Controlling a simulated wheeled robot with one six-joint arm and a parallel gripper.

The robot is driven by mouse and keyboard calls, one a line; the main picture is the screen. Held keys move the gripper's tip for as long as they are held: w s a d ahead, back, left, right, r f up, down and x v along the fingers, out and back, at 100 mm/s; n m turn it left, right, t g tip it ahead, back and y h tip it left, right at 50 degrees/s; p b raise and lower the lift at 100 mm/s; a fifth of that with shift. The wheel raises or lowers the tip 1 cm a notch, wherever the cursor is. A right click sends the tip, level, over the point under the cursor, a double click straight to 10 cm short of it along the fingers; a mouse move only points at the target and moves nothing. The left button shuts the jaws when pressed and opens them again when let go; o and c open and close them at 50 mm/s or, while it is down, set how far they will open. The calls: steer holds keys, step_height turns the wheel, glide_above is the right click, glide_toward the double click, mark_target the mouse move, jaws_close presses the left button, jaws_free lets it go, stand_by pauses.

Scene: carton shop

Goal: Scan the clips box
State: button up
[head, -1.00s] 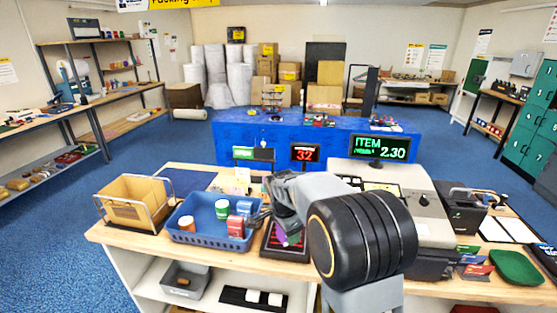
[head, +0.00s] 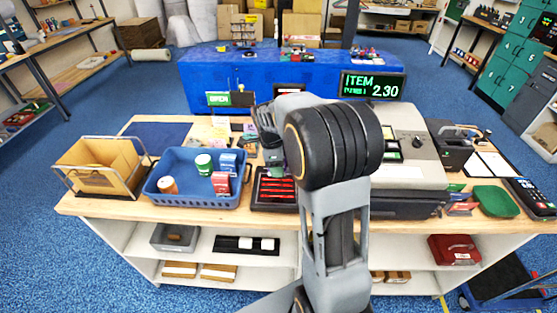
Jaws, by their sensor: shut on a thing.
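My gripper (head: 266,128) is over the counter, left of my arm's big black joint, and is partly hidden by my arm. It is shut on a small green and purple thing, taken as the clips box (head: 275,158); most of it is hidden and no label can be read. The black scanner (head: 272,192) with red lines lies on the counter just below and in front of it. I cannot tell the gap between them. The item display (head: 371,86) behind the till reads ITEM 2.30.
A blue basket (head: 194,201) left of the scanner holds a green-and-white cup, a jar and red and blue boxes. A wire-framed carton bin (head: 100,166) stands further left. The till (head: 412,170) and a green tray (head: 496,201) are to the right.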

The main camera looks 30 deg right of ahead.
step_height(320, 180, down, 3)
steer(key=shift+f+b, duration=0.2)
steer(key=shift+b, duration=0.6)
step_height(320, 180, up, 12)
steer(key=p, duration=0.8)
